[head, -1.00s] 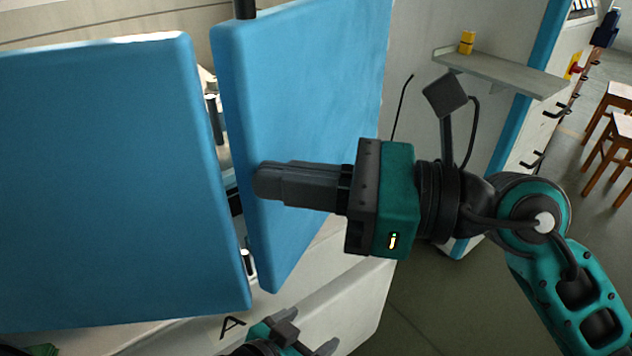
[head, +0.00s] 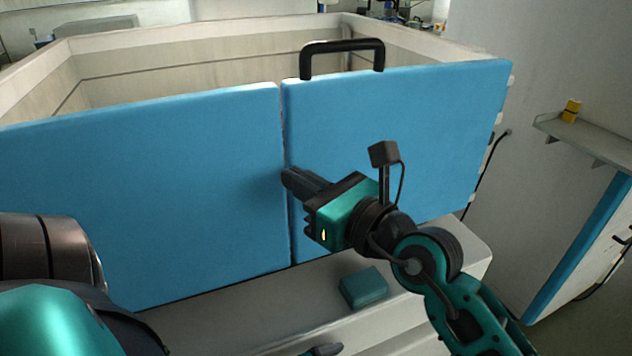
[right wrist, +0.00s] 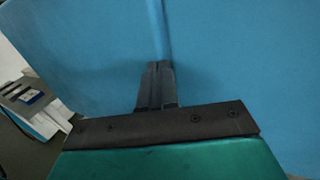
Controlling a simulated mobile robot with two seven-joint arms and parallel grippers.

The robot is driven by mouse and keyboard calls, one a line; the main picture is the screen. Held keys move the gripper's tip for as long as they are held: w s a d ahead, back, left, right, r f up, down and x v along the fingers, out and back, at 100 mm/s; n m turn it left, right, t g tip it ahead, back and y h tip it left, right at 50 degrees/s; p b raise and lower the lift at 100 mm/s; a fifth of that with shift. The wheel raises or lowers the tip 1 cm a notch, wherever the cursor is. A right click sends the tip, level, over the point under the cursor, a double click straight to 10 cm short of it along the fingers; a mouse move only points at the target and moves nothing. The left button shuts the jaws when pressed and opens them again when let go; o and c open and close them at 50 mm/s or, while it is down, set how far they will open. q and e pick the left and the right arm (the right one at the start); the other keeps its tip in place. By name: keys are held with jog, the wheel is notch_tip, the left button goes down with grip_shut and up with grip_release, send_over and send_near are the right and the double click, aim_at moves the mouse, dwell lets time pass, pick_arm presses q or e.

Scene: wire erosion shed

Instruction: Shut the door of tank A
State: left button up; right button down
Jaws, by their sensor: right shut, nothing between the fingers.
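The door of tank A shows as two blue panels, a left panel (head: 150,190) and a right panel (head: 430,130) with a black handle (head: 343,46) on its top edge. In the head view they stand nearly in line with a thin gap between them. My right gripper (head: 288,178) is shut and empty, its fingertips at the seam; whether they touch is unclear. In the right wrist view the shut fingers (right wrist: 158,68) point at the seam. Of my left gripper, only a grey tip (head: 325,350) shows at the bottom edge; its jaws are hidden.
The pale tank walls (head: 210,50) rise behind the panels, open at the top. A teal block (head: 363,288) lies on the pale ledge (head: 225,310) below.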

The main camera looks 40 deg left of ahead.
pick_arm(q)
jog(key=shift+s+r+p, duration=0.2)
jog(key=shift+r+p, duration=0.1)
pick_arm(e)
jog(key=shift+w+a+r+t, duration=0.15)
jog(key=shift+a+r+t, duration=0.1)
jog(key=shift+a+t, duration=0.1)
